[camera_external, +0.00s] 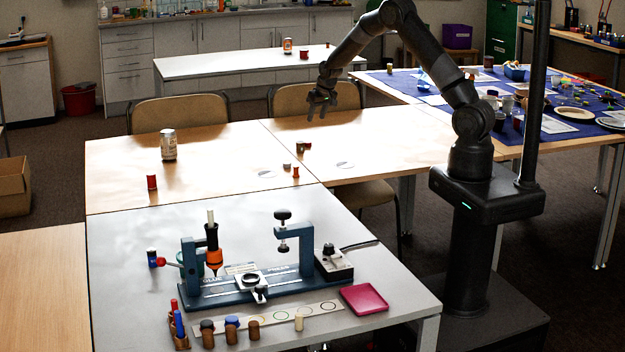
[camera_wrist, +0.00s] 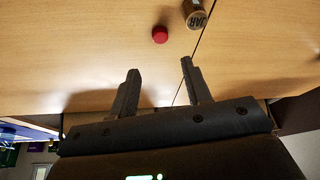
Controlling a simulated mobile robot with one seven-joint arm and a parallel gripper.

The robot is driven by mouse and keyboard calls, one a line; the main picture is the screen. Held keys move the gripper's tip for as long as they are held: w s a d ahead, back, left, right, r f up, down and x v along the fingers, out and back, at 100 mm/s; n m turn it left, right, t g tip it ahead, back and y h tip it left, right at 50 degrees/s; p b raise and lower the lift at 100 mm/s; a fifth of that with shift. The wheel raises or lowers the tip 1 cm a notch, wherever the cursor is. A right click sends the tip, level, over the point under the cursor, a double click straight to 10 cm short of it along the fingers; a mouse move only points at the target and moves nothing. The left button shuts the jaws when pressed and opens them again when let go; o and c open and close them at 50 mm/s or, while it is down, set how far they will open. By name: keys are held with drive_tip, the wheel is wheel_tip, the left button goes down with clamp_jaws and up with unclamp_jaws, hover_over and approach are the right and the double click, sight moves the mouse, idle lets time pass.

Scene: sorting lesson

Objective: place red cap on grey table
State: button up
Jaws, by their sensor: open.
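The red cap (camera_wrist: 160,34) lies on the wooden table, ahead of my fingertips in the wrist view. A brown jar (camera_wrist: 195,14) lettered JAR is beside it, near the table seam. In the external view the small red cap (camera_external: 308,145) appears just right of the dark jar (camera_external: 300,149). My gripper (camera_external: 319,112) hangs above the wooden table beyond them. In the wrist view my gripper (camera_wrist: 158,78) is open, its two fingers apart with nothing between them. The grey table (camera_external: 120,235) is in the foreground of the external view.
The grey table holds a blue press fixture (camera_external: 245,290), a pink tray (camera_external: 364,299) and several small bottles along its front. A can (camera_external: 168,145) and a red cylinder (camera_external: 152,182) stand on the wooden table (camera_external: 225,155). The grey table's back left is clear.

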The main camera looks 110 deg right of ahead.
drive_tip(key=w+a+r+n+t, duration=0.1)
drive_tip(key=w+a+r, duration=0.4)
drive_tip(key=a+r, duration=0.15)
drive_tip(key=w+a+r+n+t, duration=0.1)
drive_tip(key=w+a+r+n, duration=0.1)
drive_tip(key=w+a+r, duration=0.45)
drive_tip(key=a+r+n+t+y, duration=0.15)
drive_tip(key=a+r, duration=0.25)
drive_tip(key=a, duration=0.6)
drive_tip(key=a+r+n+g+y, duration=0.1)
drive_tip(key=a+r+n, duration=0.15)
drive_tip(key=a, duration=0.75)
drive_tip(key=s+a+r+n, duration=0.1)
drive_tip(key=s+a+n, duration=0.1)
drive_tip(key=s+a, duration=0.3)
drive_tip(key=s+a+r+n+t+y, duration=0.1)
drive_tip(key=s+a, duration=0.4)
drive_tip(key=a, duration=0.9)
drive_tip(key=s+a+r+n+y, duration=0.1)
drive_tip(key=s+a+r+n, duration=0.2)
drive_tip(key=s+a, duration=0.3)
drive_tip(key=a+n, duration=0.1)
drive_tip(key=a, duration=0.2)
drive_tip(key=shift+a+t, duration=0.15)
drive_tip(key=shift+t, duration=0.2)
drive_tip(key=shift+o, duration=0.7)
drive_tip(key=shift+s+a, duration=0.15)
drive_tip(key=shift+s, duration=0.25)
